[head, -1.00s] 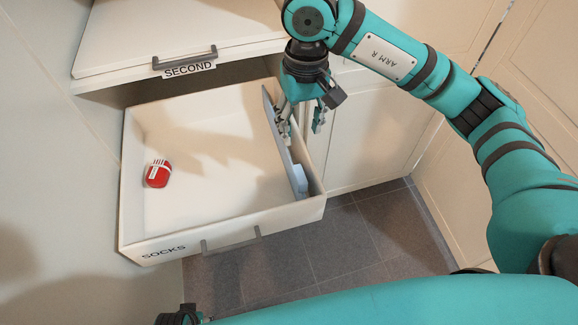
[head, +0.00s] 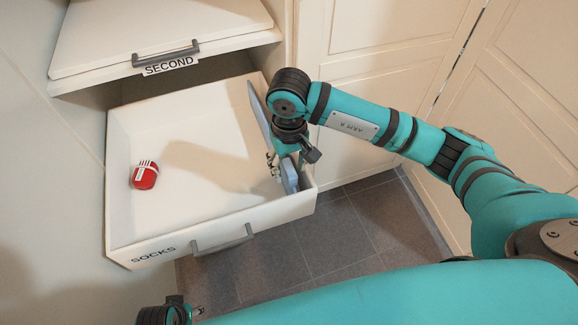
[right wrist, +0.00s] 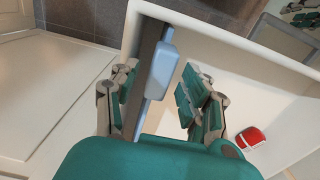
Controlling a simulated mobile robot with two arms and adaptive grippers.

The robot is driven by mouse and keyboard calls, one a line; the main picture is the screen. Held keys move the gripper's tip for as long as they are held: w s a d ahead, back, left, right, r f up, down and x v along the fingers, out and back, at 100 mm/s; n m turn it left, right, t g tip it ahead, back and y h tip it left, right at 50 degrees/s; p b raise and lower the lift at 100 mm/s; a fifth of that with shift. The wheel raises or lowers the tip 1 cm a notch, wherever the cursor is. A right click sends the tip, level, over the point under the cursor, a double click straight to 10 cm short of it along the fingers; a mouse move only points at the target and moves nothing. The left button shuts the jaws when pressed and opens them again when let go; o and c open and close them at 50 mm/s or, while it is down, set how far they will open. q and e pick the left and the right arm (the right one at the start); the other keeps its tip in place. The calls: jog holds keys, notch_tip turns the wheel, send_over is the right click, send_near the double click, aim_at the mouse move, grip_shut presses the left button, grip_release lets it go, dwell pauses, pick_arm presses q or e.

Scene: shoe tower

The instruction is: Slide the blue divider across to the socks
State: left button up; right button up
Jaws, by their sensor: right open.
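The blue divider (head: 258,106) stands upright near the right wall of the open drawer, running front to back. A light-blue block sits on its front part, and the divider also shows in the right wrist view (right wrist: 163,65). The red socks (head: 144,176) lie as a bundle on the drawer's left side; they appear at the right in the right wrist view (right wrist: 251,137). My right gripper (head: 286,167) is open, its fingers on either side of the divider near the block; contact cannot be told. My left gripper (head: 182,314) is partly in view at the bottom edge.
The drawer (head: 190,219) is labelled SOCKS and has a grey front handle (head: 222,239). A drawer labelled SECOND (head: 160,32) is above it. Cabinet doors stand at the right. The drawer floor between divider and socks is clear.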

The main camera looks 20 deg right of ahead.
jog(key=shift+f, duration=0.4)
jog(key=shift+c, duration=0.2)
grip_shut()
